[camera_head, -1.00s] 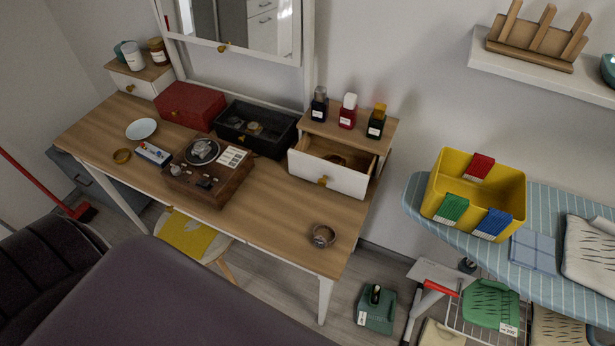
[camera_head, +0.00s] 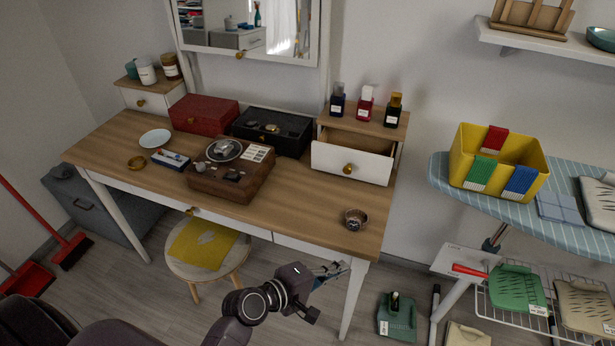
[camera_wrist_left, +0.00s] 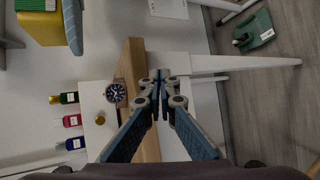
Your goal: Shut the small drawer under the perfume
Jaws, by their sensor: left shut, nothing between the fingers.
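The small white drawer (camera_head: 338,162) with a round gold knob (camera_head: 348,169) stands pulled out from its wooden-topped box at the right end of the dressing table. Three perfume bottles, dark blue (camera_head: 337,101), red (camera_head: 365,105) and black with a gold cap (camera_head: 393,112), stand on that box. My left gripper (camera_head: 332,270) is in front of and below the table's right front edge, well below the drawer. In the left wrist view my left gripper (camera_wrist_left: 160,78) is shut and empty, with the drawer knob (camera_wrist_left: 100,120) and the bottles at the left. My right gripper is not in view.
A watch (camera_head: 355,218) lies on the dressing table (camera_head: 290,215) near its right front corner. A wooden box (camera_head: 228,180) sits mid-table. An ironing board (camera_head: 560,220) with a yellow bin (camera_head: 500,160) stands at right. A stool (camera_head: 208,262) is under the table.

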